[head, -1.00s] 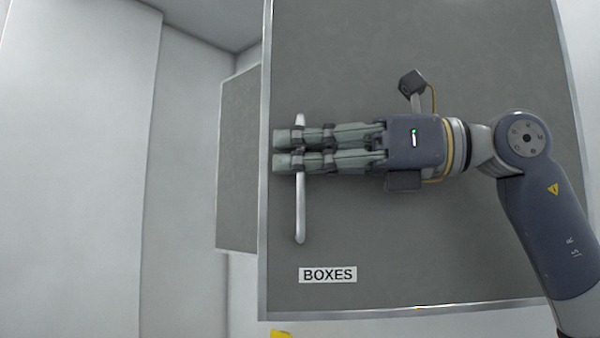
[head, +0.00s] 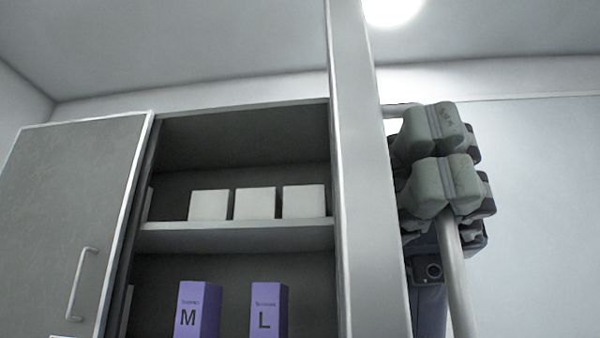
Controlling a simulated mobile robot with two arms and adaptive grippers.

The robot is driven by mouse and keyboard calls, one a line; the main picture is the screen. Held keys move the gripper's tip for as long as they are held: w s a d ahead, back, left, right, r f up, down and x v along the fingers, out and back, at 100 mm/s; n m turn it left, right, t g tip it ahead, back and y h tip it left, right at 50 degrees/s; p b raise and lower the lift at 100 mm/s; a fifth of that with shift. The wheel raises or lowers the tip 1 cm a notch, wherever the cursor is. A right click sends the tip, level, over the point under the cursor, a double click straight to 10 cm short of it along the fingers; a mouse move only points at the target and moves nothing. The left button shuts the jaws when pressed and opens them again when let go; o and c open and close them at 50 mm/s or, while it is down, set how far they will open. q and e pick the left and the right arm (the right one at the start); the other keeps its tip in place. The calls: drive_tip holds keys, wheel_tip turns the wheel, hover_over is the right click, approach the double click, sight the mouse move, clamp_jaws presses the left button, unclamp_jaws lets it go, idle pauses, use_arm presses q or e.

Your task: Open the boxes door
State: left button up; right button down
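The boxes door (head: 368,190) stands swung open and shows nearly edge-on as a tall grey panel right of the cabinet opening. Its pale bar handle (head: 456,285) is on the panel's right-hand side. My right gripper (head: 440,160) is at the upper part of this handle, with its fingers closed around the bar; the handle shows above and below them. The BOXES label is out of sight. My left gripper is not in view.
The open cabinet has a shelf (head: 240,238) with three white boxes (head: 254,204). Below stand purple boxes marked M (head: 196,312) and L (head: 268,312). A grey door with its own handle (head: 82,285) is at the left. A lit ceiling lamp (head: 392,10) is above.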

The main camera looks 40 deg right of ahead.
drive_tip(key=shift+s+d+r+n+g, duration=0.2)
drive_tip(key=shift+s+d+g, duration=0.1)
drive_tip(key=shift+s+d, duration=0.25)
drive_tip(key=shift+s+d+r+n+g, duration=0.1)
drive_tip(key=shift+s+d+n+g, duration=0.1)
drive_tip(key=shift+s+d+g, duration=0.3)
drive_tip(key=shift+w+d, duration=0.1)
drive_tip(key=shift+w, duration=0.05)
drive_tip(key=c, duration=2)
unclamp_jaws()
drive_tip(key=shift+c, duration=0.2)
drive_tip(key=shift+w+f+t+h, duration=0.1)
drive_tip(key=shift+w+t+h, duration=0.1)
drive_tip(key=shift+t+h, duration=0.1)
drive_tip(key=shift+d, duration=0.1)
drive_tip(key=v, duration=1.2)
drive_tip(key=shift+f, duration=0.15)
